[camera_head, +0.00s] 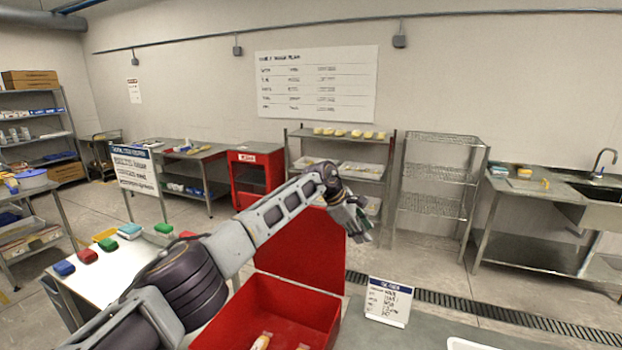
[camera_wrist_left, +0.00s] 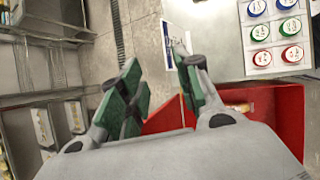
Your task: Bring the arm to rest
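My left arm (camera_head: 265,220) comes in from the lower left in the head view and reaches out over an open red box (camera_head: 270,308). My left gripper (camera_head: 360,226) hangs in the air at its end, to the right of the box's raised red lid (camera_head: 305,250). In the left wrist view the two green-padded fingers of the gripper (camera_wrist_left: 160,95) stand apart with nothing between them. The red box also shows there (camera_wrist_left: 275,110), beyond the gripper. My right gripper is not in either view.
A small sign card (camera_head: 388,302) stands on the grey table right of the box. A white table (camera_head: 110,270) with colored blocks is at the left. Wire shelving (camera_head: 440,175) and a sink bench (camera_head: 530,240) stand at the back, with open floor before them.

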